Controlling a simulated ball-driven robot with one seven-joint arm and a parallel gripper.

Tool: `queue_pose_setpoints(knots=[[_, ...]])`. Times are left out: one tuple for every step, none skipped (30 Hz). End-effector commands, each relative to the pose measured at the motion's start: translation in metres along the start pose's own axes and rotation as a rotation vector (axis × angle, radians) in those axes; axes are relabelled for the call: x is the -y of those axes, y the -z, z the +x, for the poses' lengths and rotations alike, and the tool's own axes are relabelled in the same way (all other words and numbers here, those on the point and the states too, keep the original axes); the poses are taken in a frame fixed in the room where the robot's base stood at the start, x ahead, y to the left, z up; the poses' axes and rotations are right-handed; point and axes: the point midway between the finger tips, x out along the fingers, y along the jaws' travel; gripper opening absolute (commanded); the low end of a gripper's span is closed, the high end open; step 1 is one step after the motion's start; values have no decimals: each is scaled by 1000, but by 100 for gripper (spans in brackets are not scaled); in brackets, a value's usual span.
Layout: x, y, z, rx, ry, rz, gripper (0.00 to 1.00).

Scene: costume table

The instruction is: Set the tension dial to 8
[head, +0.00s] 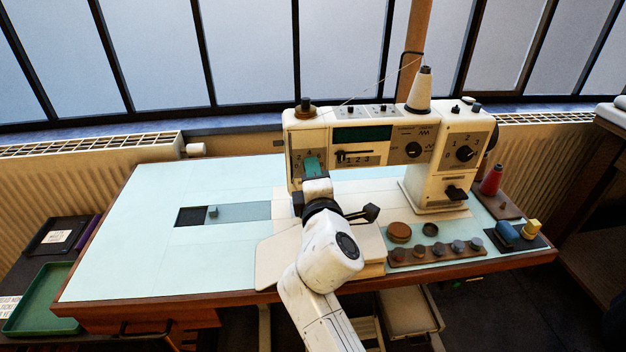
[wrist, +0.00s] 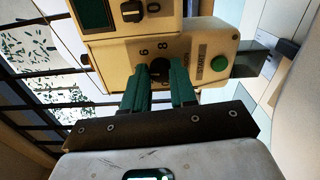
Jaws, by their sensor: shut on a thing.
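The white sewing machine (head: 350,118) stands on the pale table. The tension dial (wrist: 158,67) is a dark round knob on the machine's left-end panel (head: 294,162). In the wrist view, numerals show beside the dial, among them what look like a 6 and an 8. My gripper (head: 313,164) is at this panel, and its green fingers (wrist: 161,84) are shut on the dial. The fingers cover much of the dial, and I cannot tell which number it points to. In the head view my gripper hides the dial.
A green button (wrist: 219,62) sits near the dial. Other knobs (head: 464,153) are on the machine's right side. A thread cone (head: 419,92) stands on top. A strip with several small knobs (head: 440,250) lies at the right.

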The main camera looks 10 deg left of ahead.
Motion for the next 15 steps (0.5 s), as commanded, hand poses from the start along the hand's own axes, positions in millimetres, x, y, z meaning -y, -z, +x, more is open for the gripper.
queue_pose_setpoints(knots=[[5,0,0,1,2,44,0],[5,1,0,0,2,72,0],[5,1,0,0,1,111,0],[5,1,0,0,1,140,0],[5,1,0,1,1,167,0],[5,0,0,1,2,205,0],[6,0,0,1,2,234,0],[6,0,0,1,2,262,0],[6,0,0,1,2,300,0],[6,1,0,1,1,329,0],[6,1,0,0,1,357,0],[6,1,0,0,2,395,0],[7,1,0,1,2,424,0],[7,0,0,2,3,452,0],[7,1,0,2,3,490,0]])
